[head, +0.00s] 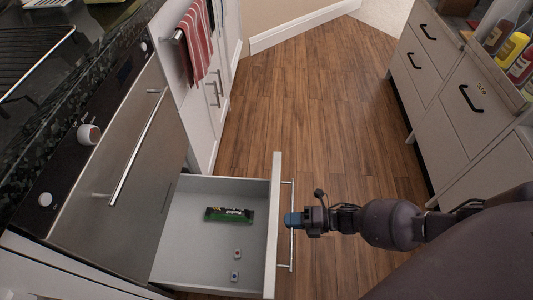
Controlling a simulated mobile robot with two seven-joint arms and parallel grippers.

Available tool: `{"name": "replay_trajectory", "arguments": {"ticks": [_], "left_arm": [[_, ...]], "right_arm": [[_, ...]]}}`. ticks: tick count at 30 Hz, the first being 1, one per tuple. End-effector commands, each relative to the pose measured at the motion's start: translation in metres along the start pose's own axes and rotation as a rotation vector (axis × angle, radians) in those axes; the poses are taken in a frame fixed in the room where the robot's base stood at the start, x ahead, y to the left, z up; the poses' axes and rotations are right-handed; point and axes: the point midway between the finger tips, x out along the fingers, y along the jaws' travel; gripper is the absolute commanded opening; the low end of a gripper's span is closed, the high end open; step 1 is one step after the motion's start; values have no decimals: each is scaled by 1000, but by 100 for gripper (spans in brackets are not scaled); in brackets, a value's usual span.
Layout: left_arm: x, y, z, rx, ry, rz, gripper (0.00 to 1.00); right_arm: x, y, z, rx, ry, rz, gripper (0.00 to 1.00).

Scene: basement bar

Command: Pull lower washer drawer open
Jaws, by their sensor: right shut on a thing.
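A white lower drawer (223,189) stands pulled out below the steel oven front at the left. Its inside shows from above. The drawer front carries a long metal bar handle (291,250) on its outer face. My right gripper (291,219) comes in from the right and is shut on this handle, near its middle. The fingertips partly hide the bar there. In the drawer lie a green and black packet (229,214) and two small cubes (236,265). My left gripper is not in view.
The oven (125,180) with its bar handle and knobs stands above and left of the drawer. White cabinets (465,105) with black handles line the right side, with bottles on top. Wooden floor (300,110) lies clear between them.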

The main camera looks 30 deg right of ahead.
Motion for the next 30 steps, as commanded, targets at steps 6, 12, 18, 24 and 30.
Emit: {"name": "replay_trajectory", "arguments": {"ticks": [6, 12, 18, 24, 30], "left_arm": [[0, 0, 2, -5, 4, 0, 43], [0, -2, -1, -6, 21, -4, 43], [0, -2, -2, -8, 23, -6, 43], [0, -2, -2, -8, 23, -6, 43], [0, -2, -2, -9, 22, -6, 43]], "right_arm": [[-43, -10, 0, 2, -1, -3, 0], [-63, -13, 0, 1, -1, -1, 0], [-71, -14, 1, 0, -1, 2, 0], [-71, -14, 1, 0, -2, 2, 0], [-71, -14, 1, 0, -2, 1, 20]]}}
